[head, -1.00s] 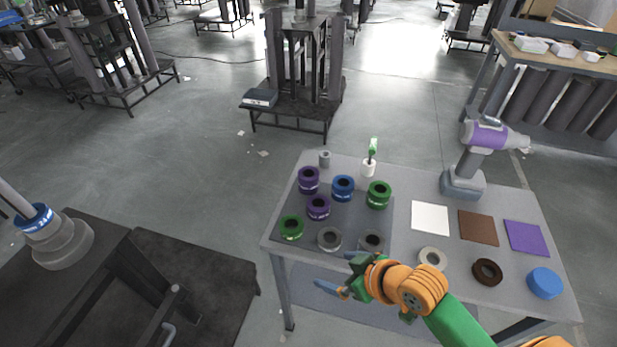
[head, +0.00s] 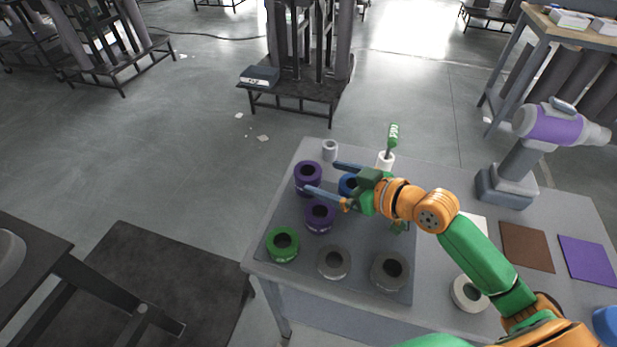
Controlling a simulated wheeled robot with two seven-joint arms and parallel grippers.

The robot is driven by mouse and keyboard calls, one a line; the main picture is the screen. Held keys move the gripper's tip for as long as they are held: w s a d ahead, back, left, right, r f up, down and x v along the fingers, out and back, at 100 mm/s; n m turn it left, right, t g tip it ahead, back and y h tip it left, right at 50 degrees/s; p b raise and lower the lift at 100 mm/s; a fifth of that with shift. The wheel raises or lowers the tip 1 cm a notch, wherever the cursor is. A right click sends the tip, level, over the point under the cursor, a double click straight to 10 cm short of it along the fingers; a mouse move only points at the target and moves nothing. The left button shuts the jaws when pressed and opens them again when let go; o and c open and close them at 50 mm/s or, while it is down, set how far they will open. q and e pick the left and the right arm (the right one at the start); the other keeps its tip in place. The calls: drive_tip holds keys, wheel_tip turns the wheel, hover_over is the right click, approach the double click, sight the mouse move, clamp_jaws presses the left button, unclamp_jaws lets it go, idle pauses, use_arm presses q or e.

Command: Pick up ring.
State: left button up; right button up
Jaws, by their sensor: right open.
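Several rings stand on a dark mat (head: 300,220) on the grey table. A purple ring (head: 308,188) is at the back left, with a second purple ring (head: 320,216) in front of it. A blue ring (head: 347,183) is partly hidden by my right gripper. A green ring (head: 283,244) and two grey rings (head: 334,263) (head: 390,271) are along the front. My right gripper (head: 321,177) is open and empty, its fingers pointing left over the back of the mat, with the tips close to the back purple ring. Contact cannot be told. My left gripper is out of view.
A small grey cylinder (head: 330,150) and a white holder (head: 386,160) with a green-handled tool stand at the back. A purple-and-grey drill (head: 522,160) stands at right. Brown (head: 526,246) and purple (head: 588,260) squares and a pale ring (head: 469,294) lie right of the mat.

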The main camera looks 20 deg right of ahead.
sight(302, 170)
drive_tip(key=x, duration=0.4)
drive_tip(key=shift+w+a, duration=0.25)
drive_tip(key=shift+a, duration=0.15)
clamp_jaws()
